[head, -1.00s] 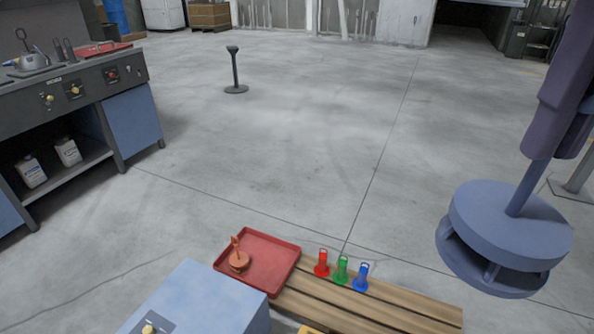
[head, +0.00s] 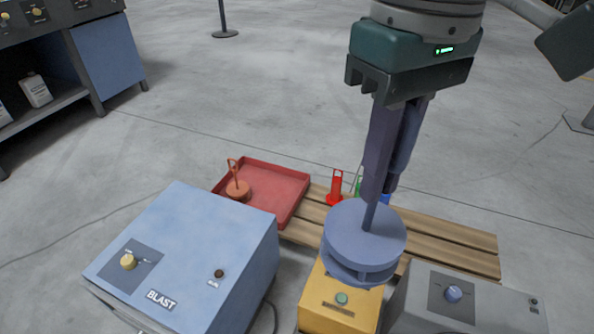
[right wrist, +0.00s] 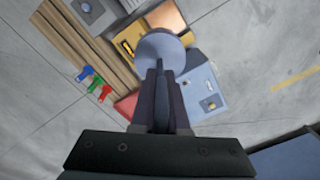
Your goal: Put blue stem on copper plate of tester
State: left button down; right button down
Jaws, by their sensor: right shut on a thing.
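My right gripper (head: 375,195) is shut on the thin rod of a grey-blue double-disc wheel (head: 358,238), which hangs below the fingers. The wheel also shows in the right wrist view (right wrist: 158,55). The blue stem (right wrist: 87,71) stands on wooden slats beside the green stem (right wrist: 97,81) and red stem (right wrist: 105,92). In the head view the fingers mostly hide the blue stem (head: 386,199). A yellow box (head: 338,303) with a green button, possibly the tester, is partly covered by the wheel. A copper-coloured plate (right wrist: 166,17) shows beside the yellow box's top. My left gripper is not visible.
A blue BLAST cabinet (head: 190,255) stands left of the yellow box, and a grey box (head: 480,300) with a blue knob stands right. A red tray (head: 283,180) holds a copper-coloured piece (head: 237,190). The slatted wooden pallet (head: 460,235) has bare room at its right.

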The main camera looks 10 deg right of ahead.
jog(key=s+a+f+n+b, duration=0.1)
jog(key=f+b, duration=1.8)
jog(key=f, duration=0.8)
jog(key=s+a+f+n+b, duration=0.2)
jog(key=f+b, duration=1.7)
jog(key=f, duration=0.8)
jog(key=shift+a, duration=0.2)
jog(key=shift+f, duration=0.1)
jog(key=shift+f, duration=0.2)
jog(key=c, duration=0.9)
grip_release()
